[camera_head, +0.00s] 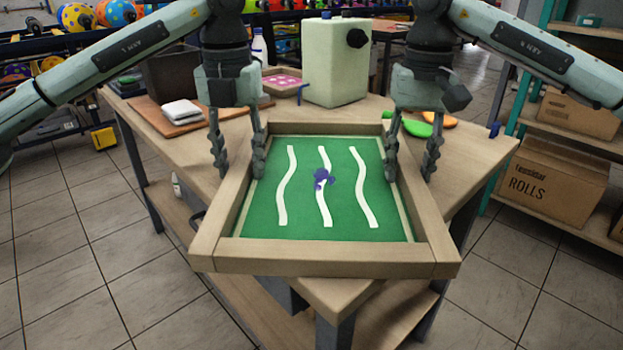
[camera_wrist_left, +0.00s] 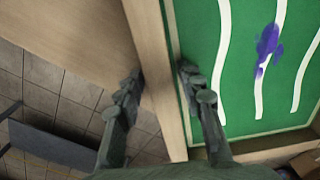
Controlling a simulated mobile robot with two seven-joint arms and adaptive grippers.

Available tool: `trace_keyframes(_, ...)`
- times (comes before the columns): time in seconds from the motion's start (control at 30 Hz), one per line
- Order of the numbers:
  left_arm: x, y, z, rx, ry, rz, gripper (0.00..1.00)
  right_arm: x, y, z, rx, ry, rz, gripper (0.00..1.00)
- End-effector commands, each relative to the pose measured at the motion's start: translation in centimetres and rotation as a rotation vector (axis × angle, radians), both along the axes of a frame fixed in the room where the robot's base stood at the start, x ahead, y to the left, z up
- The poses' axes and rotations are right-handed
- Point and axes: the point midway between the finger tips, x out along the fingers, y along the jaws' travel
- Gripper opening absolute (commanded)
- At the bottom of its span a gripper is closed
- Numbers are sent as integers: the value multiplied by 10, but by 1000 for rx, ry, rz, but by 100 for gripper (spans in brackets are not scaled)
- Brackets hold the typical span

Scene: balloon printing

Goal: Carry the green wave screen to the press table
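The green wave screen is a wooden frame (camera_head: 325,257) around a green mesh (camera_head: 300,190) with three white wavy stripes and a purple blotch in the middle. It also shows in the left wrist view (camera_wrist_left: 200,30). My right gripper (camera_head: 410,172) straddles the right rail the same way.
A shelf with cardboard boxes (camera_head: 545,185) stands right. Tiled floor (camera_head: 60,270) is open left.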

Motion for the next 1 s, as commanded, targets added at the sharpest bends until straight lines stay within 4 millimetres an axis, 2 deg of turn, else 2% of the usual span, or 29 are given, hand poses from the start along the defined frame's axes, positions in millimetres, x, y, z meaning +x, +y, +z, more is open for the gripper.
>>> trace_keyframes(0.3,0,0,1,-1,0,0,46,0,0,0,0,0,0,46)
trace_keyframes(0.43,1,-1,10,-1,-3,0,46,0,0,0,1,0,1,46)
trace_keyframes(0.57,1,-1,33,-2,-4,-1,46,0,0,0,1,0,1,46)
trace_keyframes(0.8,1,0,85,1,-6,1,46,0,0,0,1,0,1,46)
trace_keyframes(1.0,1,0,113,1,-2,0,46,0,0,0,1,0,1,46)
